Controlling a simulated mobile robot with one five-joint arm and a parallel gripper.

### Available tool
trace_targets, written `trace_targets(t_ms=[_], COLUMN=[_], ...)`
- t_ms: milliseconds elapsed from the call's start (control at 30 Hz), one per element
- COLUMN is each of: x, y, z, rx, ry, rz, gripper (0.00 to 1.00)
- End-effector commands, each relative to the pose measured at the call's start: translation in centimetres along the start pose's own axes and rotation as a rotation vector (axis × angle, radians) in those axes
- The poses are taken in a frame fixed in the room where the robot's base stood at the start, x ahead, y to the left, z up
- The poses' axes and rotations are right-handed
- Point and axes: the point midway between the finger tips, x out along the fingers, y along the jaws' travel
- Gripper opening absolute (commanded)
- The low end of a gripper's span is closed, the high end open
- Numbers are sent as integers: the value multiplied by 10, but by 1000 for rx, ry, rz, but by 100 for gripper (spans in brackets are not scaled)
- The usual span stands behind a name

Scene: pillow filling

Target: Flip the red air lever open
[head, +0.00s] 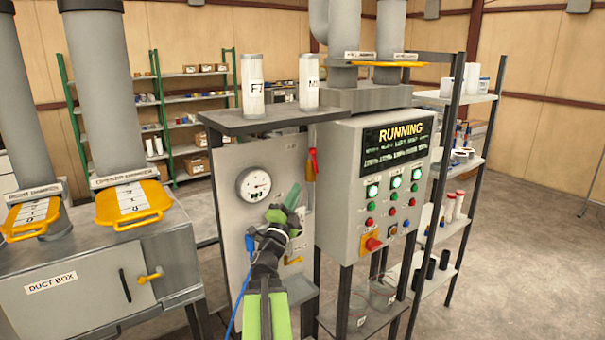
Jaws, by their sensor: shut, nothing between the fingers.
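The red air lever (313,163) hangs roughly upright at the right edge of the grey gauge panel, next to the control cabinet. My gripper (288,207), with green fingers, is in front of the panel, below and to the left of the lever. It is shut and empty. In the picture a gap separates it from the lever. My gripper and wrist hide part of the panel's middle.
A round gauge (254,186) is left of my gripper, and a small yellow handle (293,262) is below it. The control cabinet (338,200), with a screen reading RUNNING, stands to the right. The duct box (85,290) is at left. Open floor (530,240) lies at right.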

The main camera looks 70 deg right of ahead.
Motion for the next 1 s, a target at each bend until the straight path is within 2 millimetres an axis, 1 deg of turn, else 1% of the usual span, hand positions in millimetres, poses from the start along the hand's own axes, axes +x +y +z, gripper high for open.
trace_targets(t_ms=[33,300,400,533,600,700,1000], x=[12,71,92,114,123,130,132], y=[-3,-4,-5,-4,-3,-2,-1], z=[0,1,2,2,2,2,2], rx=[-1,-2,0,-1,0,1,1], ry=[1,-1,-1,-2,-2,-3,-4], rz=[0,0,0,0,0,0,0], gripper=[0,0,0,0,0,0,0])
